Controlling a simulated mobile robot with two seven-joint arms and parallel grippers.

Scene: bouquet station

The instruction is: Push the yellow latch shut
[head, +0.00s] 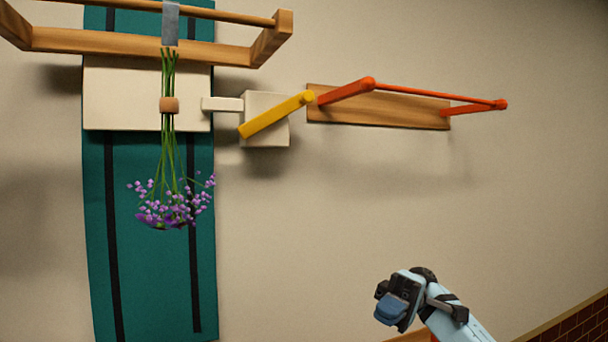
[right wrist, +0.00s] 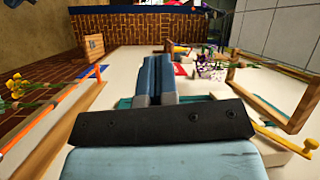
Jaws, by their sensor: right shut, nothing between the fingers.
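The yellow latch (head: 275,115) is a bar lying diagonally across a cream block (head: 279,137), its upper end to the right. A short cream bar (head: 222,104) joins the block's left side to a cream panel (head: 100,98). In the right wrist view, a yellow bar (right wrist: 285,138) with a rounded end shows at the right edge. My right gripper (head: 389,309) is low and right of the latch in the head view, well apart from it. Its blue fingers (right wrist: 156,78) are together and empty. My left gripper is not in view.
A red-orange rail (head: 435,93) on a wooden board (head: 380,108) is right of the latch. The surface between gripper and latch looks clear.

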